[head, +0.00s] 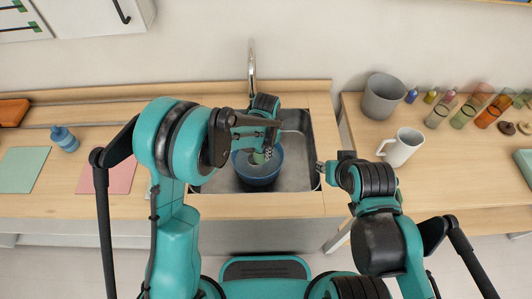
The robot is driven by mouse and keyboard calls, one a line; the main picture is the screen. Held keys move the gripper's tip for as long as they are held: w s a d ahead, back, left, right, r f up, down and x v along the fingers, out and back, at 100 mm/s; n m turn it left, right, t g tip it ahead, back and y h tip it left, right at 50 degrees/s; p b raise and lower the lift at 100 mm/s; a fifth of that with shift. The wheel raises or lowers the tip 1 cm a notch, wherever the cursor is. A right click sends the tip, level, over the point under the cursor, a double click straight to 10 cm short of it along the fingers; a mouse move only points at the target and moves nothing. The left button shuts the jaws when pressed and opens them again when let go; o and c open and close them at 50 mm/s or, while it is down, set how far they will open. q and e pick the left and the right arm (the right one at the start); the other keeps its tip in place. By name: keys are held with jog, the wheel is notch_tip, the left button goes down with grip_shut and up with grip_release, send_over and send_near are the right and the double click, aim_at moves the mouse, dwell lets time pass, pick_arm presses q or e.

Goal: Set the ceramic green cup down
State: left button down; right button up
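The green cup (258,158) shows as a small pale green patch below my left gripper (262,150), over the blue bowl (259,174). The gripper's fingers appear closed on the cup; the fingers and wrist hide most of it. The bowl stands in the metal sink (297,174). I cannot tell whether the cup touches the bowl. My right gripper (320,168) is at the sink's right edge, apart from the cup. It is small and seen from behind, so its opening is unclear.
The faucet (252,72) rises behind the sink. On the right table are a grey bin (383,97), a white mug (402,147) and several coloured glasses and bottles. A gap separates the counters.

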pick_arm(q)
jog(key=c, duration=1.7)
grip_release()
